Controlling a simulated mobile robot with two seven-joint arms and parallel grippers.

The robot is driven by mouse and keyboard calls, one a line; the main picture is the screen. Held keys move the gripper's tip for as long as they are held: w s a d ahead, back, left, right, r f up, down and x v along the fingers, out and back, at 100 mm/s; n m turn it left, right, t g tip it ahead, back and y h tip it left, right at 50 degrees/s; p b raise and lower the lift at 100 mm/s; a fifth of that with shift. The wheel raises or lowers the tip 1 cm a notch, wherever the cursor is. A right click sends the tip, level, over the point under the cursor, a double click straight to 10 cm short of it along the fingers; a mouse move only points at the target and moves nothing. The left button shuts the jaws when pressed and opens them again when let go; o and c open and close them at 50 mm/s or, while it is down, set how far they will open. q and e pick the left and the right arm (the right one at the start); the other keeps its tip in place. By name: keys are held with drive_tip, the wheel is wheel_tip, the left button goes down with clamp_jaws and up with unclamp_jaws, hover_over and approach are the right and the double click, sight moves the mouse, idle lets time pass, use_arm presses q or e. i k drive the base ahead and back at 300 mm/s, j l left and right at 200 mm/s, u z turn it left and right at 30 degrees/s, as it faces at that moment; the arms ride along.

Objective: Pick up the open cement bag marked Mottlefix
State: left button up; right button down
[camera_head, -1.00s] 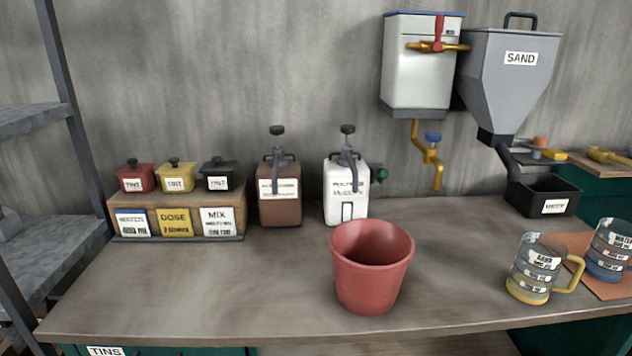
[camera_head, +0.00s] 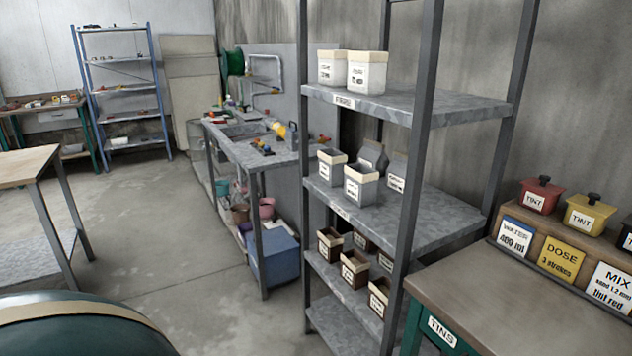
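Several bags stand on a grey metal shelf unit (camera_head: 425,110) right of centre. Two pale bags with beige tops, a left one (camera_head: 333,67) and a right one (camera_head: 367,70), stand on the top shelf. On the middle shelf are two open pale bags, one at the left (camera_head: 331,168) and one nearer (camera_head: 360,185), with grey bags (camera_head: 397,172) behind. Brown bags (camera_head: 354,268) with beige rims stand on the lower shelf. The bag labels are too small to read, so I cannot tell which is Mottlefix. Neither gripper is in view.
The workbench (camera_head: 520,300) with tint pots and cards is at the right, beside the shelf. A sink bench (camera_head: 250,150) stands behind to the left, with a blue box (camera_head: 273,257) below. A dark green rounded object (camera_head: 75,330) fills the lower left corner. Floor between is clear.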

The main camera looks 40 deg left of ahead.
sight(361, 187)
drive_tip(key=j+u, duration=0.25)
drive_tip(key=j, duration=0.15)
drive_tip(key=i+j+u, duration=0.1)
drive_tip(key=j+u, duration=0.2)
drive_tip(key=i+j+u, duration=0.1)
drive_tip(key=j+u, duration=0.15)
drive_tip(key=j, duration=0.2)
